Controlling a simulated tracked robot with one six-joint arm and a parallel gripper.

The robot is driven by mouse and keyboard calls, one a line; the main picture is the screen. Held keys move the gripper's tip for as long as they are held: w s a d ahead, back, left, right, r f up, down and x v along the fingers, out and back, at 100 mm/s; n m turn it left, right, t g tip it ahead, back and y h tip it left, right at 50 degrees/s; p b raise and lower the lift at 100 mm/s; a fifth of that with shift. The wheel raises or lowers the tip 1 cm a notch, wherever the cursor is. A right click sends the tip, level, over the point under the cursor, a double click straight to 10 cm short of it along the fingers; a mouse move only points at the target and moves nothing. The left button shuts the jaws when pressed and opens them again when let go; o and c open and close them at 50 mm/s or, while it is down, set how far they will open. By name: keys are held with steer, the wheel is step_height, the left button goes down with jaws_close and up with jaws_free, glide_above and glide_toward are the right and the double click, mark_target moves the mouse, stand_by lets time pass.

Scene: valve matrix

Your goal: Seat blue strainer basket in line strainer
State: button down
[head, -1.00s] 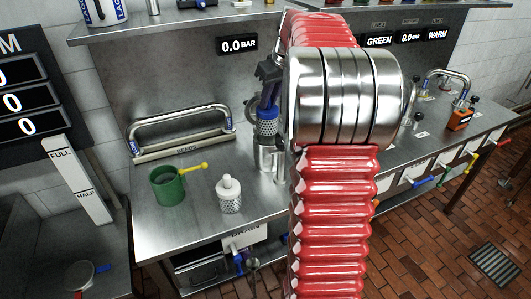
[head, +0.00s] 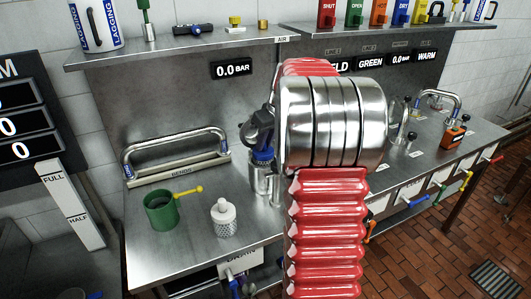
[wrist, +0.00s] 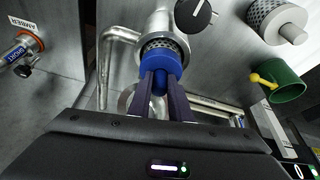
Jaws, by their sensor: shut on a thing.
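The blue strainer basket (head: 262,156) has a blue cap over a metal mesh body. My gripper (wrist: 163,76) is shut on its blue cap, one dark finger on each side. In the wrist view the mesh (wrist: 160,45) meets the mouth of a silver metal body, the line strainer (wrist: 157,22). In the head view the line strainer (head: 258,184) stands on the steel bench, directly below the blue cap. The basket's lower part looks inside the strainer's mouth; how deep is hidden. My arm covers the strainer's right side.
A white-capped mesh basket (head: 223,217) and a green cup with a yellow handle (head: 161,211) stand front left. A rack with a bent pipe (head: 175,152) lies behind them. A black knob (wrist: 193,13) is close to the strainer. An orange-based fitting (head: 452,138) stands at right.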

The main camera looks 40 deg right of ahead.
mark_target(265, 150)
steer(key=shift+f, duration=0.15)
steer(key=shift+f, duration=1.75)
steer(key=c, duration=1.6)
jaws_free()
steer(key=shift+f, duration=0.1)
steer(key=v, duration=1.2)
steer(key=shift+s, duration=0.1)
